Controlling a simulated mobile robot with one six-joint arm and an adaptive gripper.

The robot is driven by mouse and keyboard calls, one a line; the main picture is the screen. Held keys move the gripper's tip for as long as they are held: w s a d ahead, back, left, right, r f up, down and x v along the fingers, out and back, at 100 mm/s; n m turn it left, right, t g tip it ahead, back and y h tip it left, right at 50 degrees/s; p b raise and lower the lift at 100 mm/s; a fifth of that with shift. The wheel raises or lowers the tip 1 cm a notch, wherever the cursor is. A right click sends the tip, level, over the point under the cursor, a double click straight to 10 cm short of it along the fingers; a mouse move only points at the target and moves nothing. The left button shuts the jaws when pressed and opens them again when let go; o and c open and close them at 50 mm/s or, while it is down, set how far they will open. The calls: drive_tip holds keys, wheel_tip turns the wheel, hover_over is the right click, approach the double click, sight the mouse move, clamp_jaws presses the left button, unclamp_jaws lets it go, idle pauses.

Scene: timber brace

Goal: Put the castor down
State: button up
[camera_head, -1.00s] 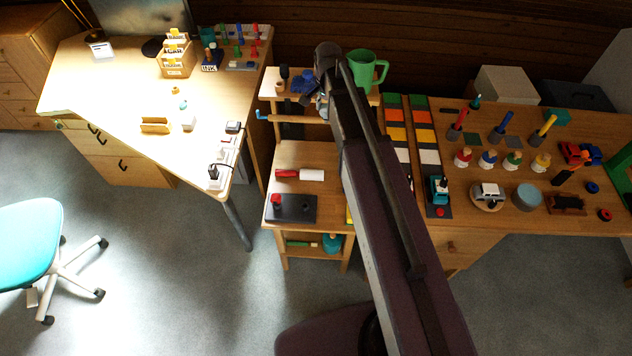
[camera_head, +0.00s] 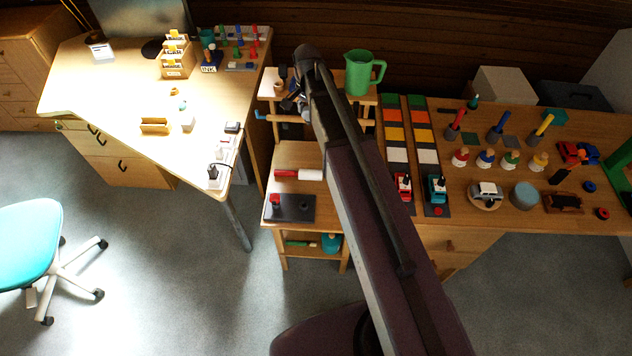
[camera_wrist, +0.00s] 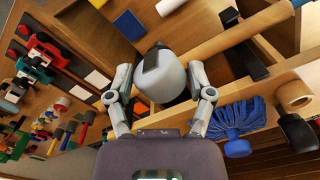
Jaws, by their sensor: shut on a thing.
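The castor (camera_wrist: 165,78) shows in the wrist view as a pale grey rounded body with a dark square patch on its upper face. My gripper (camera_wrist: 162,98) is shut on it, with one grey finger on each side. In the head view my gripper (camera_head: 298,98) is over the top of the small wooden shelf unit (camera_head: 300,155), left of the green jug (camera_head: 360,75). The castor is not clear there, hidden by my gripper and arm. Its underside does not show, so I cannot tell whether it touches a surface.
A blue bristly thing (camera_wrist: 236,118), a tan roll (camera_wrist: 294,95) and a black-ended thing (camera_wrist: 298,130) are close right of my gripper in the wrist view. A dark tray (camera_head: 290,208) lies lower on the shelf unit. Toys crowd the right table (camera_head: 470,222).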

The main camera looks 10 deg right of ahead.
drive_tip(key=shift+s+f+b, duration=0.2)
drive_tip(key=shift+f+b, duration=0.25)
drive_tip(key=shift+f, duration=0.1)
drive_tip(key=s+a+f+b, duration=0.1)
drive_tip(key=s+f+b, duration=0.4)
drive_tip(key=f+b, duration=0.5)
drive_tip(key=s+a+f+b, duration=0.1)
drive_tip(key=s+f+b, duration=0.4)
drive_tip(key=f+b, duration=0.5)
drive_tip(key=s+a+f+b, duration=0.1)
drive_tip(key=s+f+b, duration=0.4)
drive_tip(key=f+b, duration=0.6)
drive_tip(key=shift+s+a+n, duration=0.35)
drive_tip(key=shift+s+n, duration=0.05)
drive_tip(key=b, duration=0.2)
hover_over(300, 192)
drive_tip(key=shift+f, duration=0.75)
drive_tip(key=shift+f, duration=0.1)
drive_tip(key=shift+f+b, duration=1.5)
drive_tip(key=shift+f, duration=0.2)
drive_tip(key=shift+f+b, duration=0.35)
